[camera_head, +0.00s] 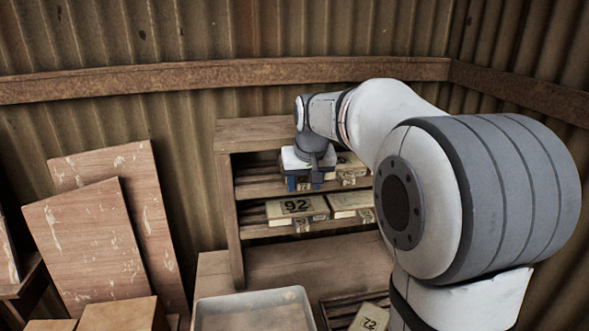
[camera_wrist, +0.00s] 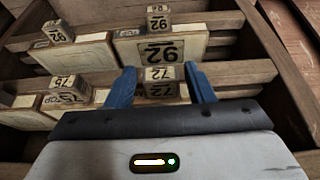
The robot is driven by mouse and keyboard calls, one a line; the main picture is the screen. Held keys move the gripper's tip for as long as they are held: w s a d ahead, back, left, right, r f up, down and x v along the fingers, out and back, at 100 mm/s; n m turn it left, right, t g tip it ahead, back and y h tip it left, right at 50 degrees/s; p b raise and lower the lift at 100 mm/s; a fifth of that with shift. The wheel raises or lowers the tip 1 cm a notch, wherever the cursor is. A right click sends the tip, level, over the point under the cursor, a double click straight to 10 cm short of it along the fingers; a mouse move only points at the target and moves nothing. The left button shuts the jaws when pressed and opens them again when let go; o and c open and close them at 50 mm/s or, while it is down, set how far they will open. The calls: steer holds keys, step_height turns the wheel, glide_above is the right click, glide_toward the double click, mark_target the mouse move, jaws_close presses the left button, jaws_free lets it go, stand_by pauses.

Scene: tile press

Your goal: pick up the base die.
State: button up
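My gripper (camera_head: 304,183) is at the upper shelf of the wooden rack; the wrist view also shows its two blue fingers (camera_wrist: 160,70). They are open, one on each side of a small block marked 72 (camera_wrist: 160,74), with gaps between. The block is on the front of a die whose face is mostly hidden by the gripper. Beside it is a die marked TOP (camera_wrist: 60,107) with its own 72 block (camera_wrist: 69,88). On the other shelf are a die marked 92 (camera_wrist: 158,50) and a die marked TOP (camera_wrist: 75,53). I read no "base" label.
The rack's side panel (camera_head: 229,210) and shelf boards are close around my gripper. A grey tray (camera_head: 253,292) is below. A die marked 72 (camera_head: 369,318) is at a slatted holder at bottom right. Wooden boards (camera_head: 90,245) lean at left.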

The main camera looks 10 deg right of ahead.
steer(key=c, duration=1)
steer(key=shift+r, duration=0.1)
